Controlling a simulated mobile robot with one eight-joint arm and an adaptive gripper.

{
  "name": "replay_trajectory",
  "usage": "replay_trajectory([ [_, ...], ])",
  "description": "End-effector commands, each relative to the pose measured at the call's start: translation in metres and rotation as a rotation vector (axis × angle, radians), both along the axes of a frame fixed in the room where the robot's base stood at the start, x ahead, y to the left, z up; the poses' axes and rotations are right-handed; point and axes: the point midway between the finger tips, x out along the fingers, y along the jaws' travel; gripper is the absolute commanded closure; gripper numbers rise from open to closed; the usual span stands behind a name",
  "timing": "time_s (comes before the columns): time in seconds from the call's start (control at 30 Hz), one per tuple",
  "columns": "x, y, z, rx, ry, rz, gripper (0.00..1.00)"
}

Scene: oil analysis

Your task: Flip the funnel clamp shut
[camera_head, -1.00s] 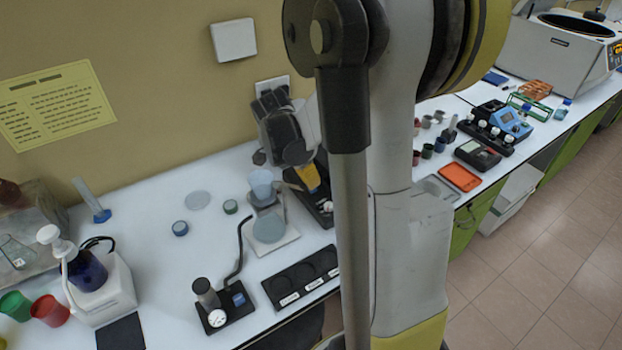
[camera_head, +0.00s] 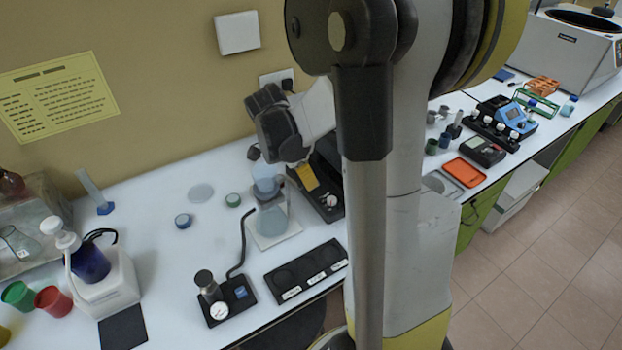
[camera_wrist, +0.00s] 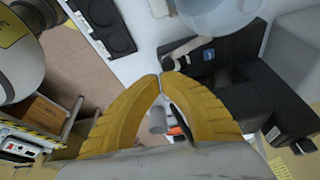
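The filter funnel (camera_head: 265,180) stands upright on a flask (camera_head: 273,216) on a pale base near the wall. In the wrist view the translucent round funnel (camera_wrist: 218,12) is cut off at the top edge. A pale lever-like piece (camera_wrist: 189,47), seemingly the funnel clamp, sticks out beside it; its exact position is hard to tell. My gripper (camera_wrist: 164,76) has yellow fingers whose tips meet just below this piece, with nothing seen held between them. In the head view my gripper (camera_head: 305,180) is just right of the funnel, and contact cannot be told.
A black device (camera_wrist: 250,90) sits close to the fingers at right. A black three-well tray (camera_head: 306,271) and a gauge stand with a bent tube (camera_head: 222,303) lie in front. A white dispenser (camera_head: 105,285) stands left. The counter between dispenser and funnel is mostly clear.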

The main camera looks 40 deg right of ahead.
Motion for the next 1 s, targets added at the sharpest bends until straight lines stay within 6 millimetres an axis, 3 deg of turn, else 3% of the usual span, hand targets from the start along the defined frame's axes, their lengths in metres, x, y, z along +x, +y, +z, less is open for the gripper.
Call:
replay_trajectory([
  [1.0, 0.015, -0.003, 0.0, 0.0, 0.0, 0.001, 1.0],
])
